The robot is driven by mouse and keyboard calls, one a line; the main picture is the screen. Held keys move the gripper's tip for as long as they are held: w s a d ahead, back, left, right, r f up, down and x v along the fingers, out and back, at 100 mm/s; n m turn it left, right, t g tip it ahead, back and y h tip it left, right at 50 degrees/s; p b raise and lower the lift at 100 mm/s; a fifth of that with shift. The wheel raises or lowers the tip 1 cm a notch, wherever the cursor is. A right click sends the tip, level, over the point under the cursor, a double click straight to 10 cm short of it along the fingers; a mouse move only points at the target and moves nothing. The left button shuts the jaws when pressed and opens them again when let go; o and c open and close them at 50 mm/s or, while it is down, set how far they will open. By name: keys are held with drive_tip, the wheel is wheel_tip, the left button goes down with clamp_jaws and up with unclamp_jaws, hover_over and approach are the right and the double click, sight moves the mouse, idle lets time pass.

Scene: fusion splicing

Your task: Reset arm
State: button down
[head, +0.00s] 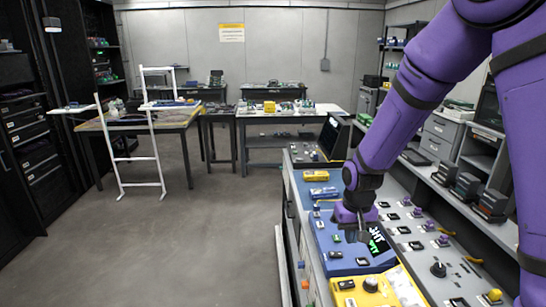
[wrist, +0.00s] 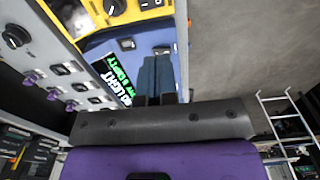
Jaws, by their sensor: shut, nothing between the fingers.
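My purple arm (head: 420,95) reaches down over the console from the right of the head view. My gripper (head: 362,238) points down just above the blue panel (head: 330,238), its fingers together and empty. In the wrist view the two dark fingers (wrist: 157,75) lie side by side over the blue panel (wrist: 105,48). A small black display with green and white text (head: 378,240) is beside the fingers. It also shows in the wrist view (wrist: 118,82), partly hidden. I cannot tell whether the fingertips touch the panel.
A yellow panel with a black knob (head: 371,285) adjoins the blue panel at the front. A grey panel with several switches and knobs (head: 415,228) lies to the right. A white ladder-like frame (head: 128,150) and tables stand farther back. The floor (head: 200,215) left of the console is clear.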

drive_tip(key=s+d+r+t, duration=0.15)
drive_tip(key=s+r, duration=0.25)
drive_tip(key=r, duration=0.7)
drive_tip(key=s+d+r+t, duration=0.1)
drive_tip(key=s+d+r, duration=0.1)
drive_tip(key=s+r, duration=0.6)
drive_tip(key=s+d+r+t, duration=0.2)
drive_tip(key=s+r, duration=0.5)
drive_tip(key=s, duration=0.5)
drive_tip(key=shift+s+d+r, duration=0.35)
drive_tip(key=shift+d, duration=0.2)
